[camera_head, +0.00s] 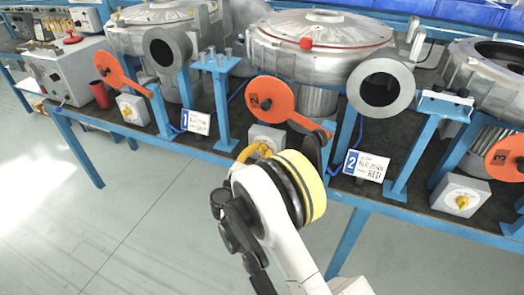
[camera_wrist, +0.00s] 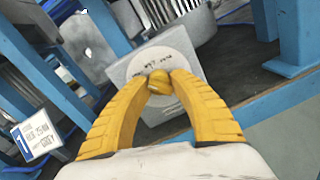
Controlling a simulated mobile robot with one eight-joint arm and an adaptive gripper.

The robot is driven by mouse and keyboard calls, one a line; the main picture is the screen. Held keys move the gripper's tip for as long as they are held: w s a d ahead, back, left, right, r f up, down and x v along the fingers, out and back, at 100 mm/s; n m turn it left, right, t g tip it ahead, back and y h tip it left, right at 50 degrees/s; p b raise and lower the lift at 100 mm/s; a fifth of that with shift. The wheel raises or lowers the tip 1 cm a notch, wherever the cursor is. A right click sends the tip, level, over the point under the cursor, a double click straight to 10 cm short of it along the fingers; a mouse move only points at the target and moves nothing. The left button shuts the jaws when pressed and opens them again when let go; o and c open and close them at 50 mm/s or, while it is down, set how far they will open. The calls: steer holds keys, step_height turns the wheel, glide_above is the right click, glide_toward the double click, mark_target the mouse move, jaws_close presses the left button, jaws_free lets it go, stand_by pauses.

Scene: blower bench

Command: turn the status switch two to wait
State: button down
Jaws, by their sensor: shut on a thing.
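Status switch two is a grey box (camera_head: 264,133) with a round dial plate and a yellow knob, below the orange disc marked 2 (camera_head: 270,100). In the wrist view, the box (camera_wrist: 128,72) stands ahead of my gripper (camera_wrist: 160,84), and its yellow knob (camera_wrist: 159,80) is between the yellow fingertips. My gripper is shut on the knob. In the head view, my gripper (camera_head: 257,150) reaches the front of the box, and my wrist covers part of it. The dial's lettering is too blurred to read, and the fingers hide part of the knob.
A label marked 1 (camera_head: 196,122) and a label marked 2 (camera_head: 365,166) flank the switch. Blue uprights (camera_head: 222,100) stand close on both sides. Other switch boxes stand left (camera_head: 132,108) and right (camera_head: 460,195). The floor (camera_head: 150,220) in front is clear.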

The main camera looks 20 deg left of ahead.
steer(key=m, duration=0.3)
steer(key=shift+m, duration=2.2)
steer(key=shift+g, duration=0.3)
steer(key=shift+a+r, duration=0.1)
steer(key=c, duration=1.1)
jaws_free()
steer(key=s, duration=0.4)
steer(key=s+a, duration=0.1)
steer(key=s, duration=0.7)
steer(key=shift+a+r, duration=0.2)
steer(key=shift+r, duration=0.05)
